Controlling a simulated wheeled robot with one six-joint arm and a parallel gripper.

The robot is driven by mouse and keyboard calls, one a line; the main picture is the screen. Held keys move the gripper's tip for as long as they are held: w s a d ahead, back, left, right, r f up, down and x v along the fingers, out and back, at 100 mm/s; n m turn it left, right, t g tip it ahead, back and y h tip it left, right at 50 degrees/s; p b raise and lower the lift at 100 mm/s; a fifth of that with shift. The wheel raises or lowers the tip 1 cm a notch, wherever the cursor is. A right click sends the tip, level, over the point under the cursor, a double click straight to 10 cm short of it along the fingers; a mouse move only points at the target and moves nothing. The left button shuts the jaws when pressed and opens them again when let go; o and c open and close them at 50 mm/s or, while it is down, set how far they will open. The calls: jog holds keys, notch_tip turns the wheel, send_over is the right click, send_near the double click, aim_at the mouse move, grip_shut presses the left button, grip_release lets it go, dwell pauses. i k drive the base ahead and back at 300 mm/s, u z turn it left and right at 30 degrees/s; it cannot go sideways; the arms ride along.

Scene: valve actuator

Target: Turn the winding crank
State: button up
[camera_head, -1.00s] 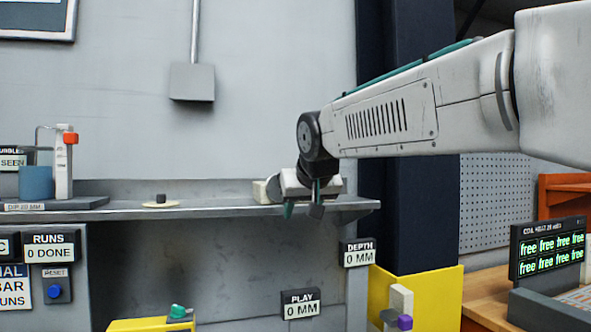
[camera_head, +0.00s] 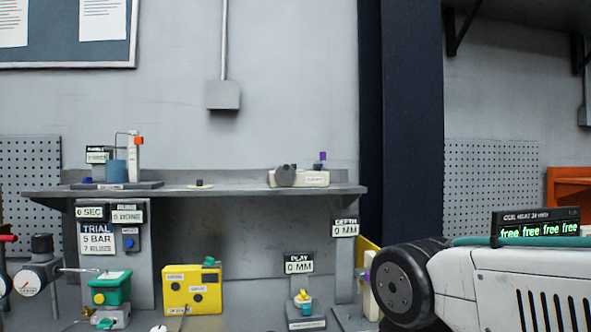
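I cannot make out a winding crank for certain in the head view. A dark display (camera_head: 535,222) with a coil heading and green "free" readings stands at the right, partly hidden behind my arm. What lies below the display is hidden by my arm. My arm reaches in from the lower right, with its dark round joint near the yellow-edged post. My gripper is not in view, so its state and anything in it do not show.
A grey shelf (camera_head: 230,191) holds a small fixture (camera_head: 300,178) and a blue cup rig. Below stand a yellow box (camera_head: 192,289), a green-topped unit (camera_head: 110,288) and a "PLAY 0 MM" sign (camera_head: 299,264). A dark column (camera_head: 412,130) rises behind my arm.

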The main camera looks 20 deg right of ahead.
aim_at(284, 175)
jog(key=u, duration=0.15)
jog(key=i, duration=1.2)
jog(key=z, duration=0.3)
